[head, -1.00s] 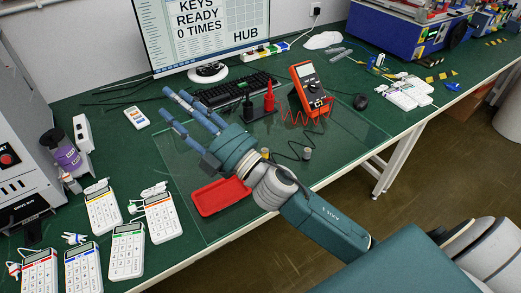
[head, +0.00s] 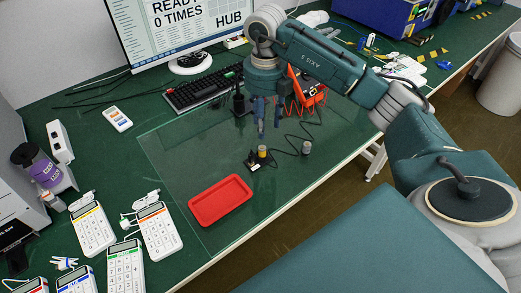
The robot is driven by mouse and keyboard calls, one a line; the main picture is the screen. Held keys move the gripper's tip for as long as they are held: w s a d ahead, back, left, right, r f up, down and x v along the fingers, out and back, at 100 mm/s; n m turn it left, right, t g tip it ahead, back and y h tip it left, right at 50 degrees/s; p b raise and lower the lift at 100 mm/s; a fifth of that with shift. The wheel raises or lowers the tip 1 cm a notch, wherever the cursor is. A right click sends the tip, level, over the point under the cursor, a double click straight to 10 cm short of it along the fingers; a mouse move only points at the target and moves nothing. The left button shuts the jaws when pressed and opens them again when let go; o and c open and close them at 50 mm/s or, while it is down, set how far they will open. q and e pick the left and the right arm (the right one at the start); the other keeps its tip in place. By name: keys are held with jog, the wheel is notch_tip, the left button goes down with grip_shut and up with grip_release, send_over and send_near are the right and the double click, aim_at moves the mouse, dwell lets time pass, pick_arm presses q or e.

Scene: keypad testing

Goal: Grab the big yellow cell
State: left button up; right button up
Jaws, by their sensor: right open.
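A small upright cell with a yellow top (head: 262,151) stands on the clear mat in the head view. A small black piece with pale marks sits right in front of it. A second small cylinder (head: 306,148), greyish, stands to its right with a dark cable near it. My right gripper (head: 268,122) points down, open and empty, with its blue fingers just behind and above the yellow-topped cell in the picture. A gap shows between the fingertips and the cell; its depth is hard to judge. My left gripper is not in view.
An empty red tray (head: 220,200) lies front left of the cell. A keyboard (head: 200,90) and the orange multimeter (head: 310,95), partly hidden by my arm, are behind. Several white keypads, one of them orange-topped (head: 160,232), lie front left. The mat (head: 185,160) is bare left of the cell.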

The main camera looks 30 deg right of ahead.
aim_at(262, 147)
notch_tip(262, 147, down, 4)
jog(key=shift+r, duration=0.15)
jog(key=shift+a+f+p, duration=0.2)
jog(key=shift+f+p, duration=0.25)
jog(key=shift+f, duration=0.15)
notch_tip(262, 147, down, 4)
jog(key=shift+a+f+p, duration=0.15)
jog(key=shift+p, duration=0.3)
grip_shut()
